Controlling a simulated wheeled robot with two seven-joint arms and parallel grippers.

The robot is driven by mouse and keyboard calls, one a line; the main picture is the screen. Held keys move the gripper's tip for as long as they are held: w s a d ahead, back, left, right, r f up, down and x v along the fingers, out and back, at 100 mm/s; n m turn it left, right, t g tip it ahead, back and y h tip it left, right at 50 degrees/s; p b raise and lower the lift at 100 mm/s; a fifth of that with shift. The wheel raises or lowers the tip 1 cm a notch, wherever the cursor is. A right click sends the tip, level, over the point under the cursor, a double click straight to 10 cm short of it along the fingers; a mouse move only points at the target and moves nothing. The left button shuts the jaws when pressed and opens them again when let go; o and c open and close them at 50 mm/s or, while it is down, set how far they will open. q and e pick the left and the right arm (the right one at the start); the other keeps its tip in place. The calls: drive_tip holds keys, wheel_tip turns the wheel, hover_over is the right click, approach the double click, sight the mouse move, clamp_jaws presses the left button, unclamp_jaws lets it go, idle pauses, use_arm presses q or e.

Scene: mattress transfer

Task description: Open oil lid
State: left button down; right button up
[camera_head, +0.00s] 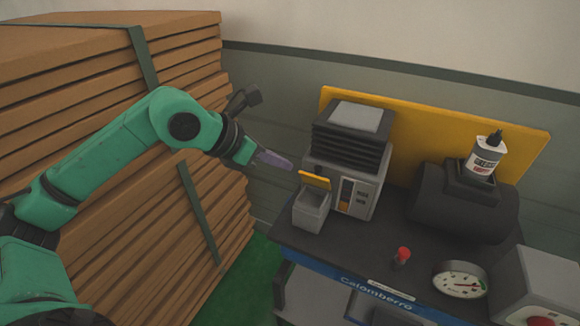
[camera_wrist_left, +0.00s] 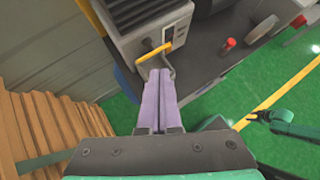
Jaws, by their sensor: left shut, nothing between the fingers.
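The yellow oil lid (camera_head: 315,180) stands raised at the back of a small grey oil box (camera_head: 309,212) on the front of the grey machine. The box's open top shows below it. In the left wrist view the lid (camera_wrist_left: 156,51) looks like a thin yellow strip just past the fingertips, and my fingers partly hide the box. My left gripper (camera_head: 288,164) is shut and empty, its purple fingers just left of the lid. I cannot tell whether they touch it. What looks like my right gripper (camera_wrist_left: 262,116) shows small in the left wrist view; its jaws are unclear.
A tall stack of brown boards (camera_head: 190,210) is at the left. Green floor shows between them.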

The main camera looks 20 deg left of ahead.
use_arm(q)
drive_tip(key=w+a+f+t+h+b, duration=0.1)
drive_tip(key=a+f, duration=0.1)
drive_tip(key=p, duration=0.7)
approach(316, 168)
drive_tip(key=x, duration=0.6)
drive_tip(key=shift+s+f, duration=0.1)
drive_tip(key=shift+f+m, duration=0.25)
drive_tip(key=shift+m, duration=0.05)
drive_tip(key=shift+r, duration=0.1)
drive_tip(key=shift+w+r, duration=0.15)
drive_tip(key=shift+w, duration=0.25)
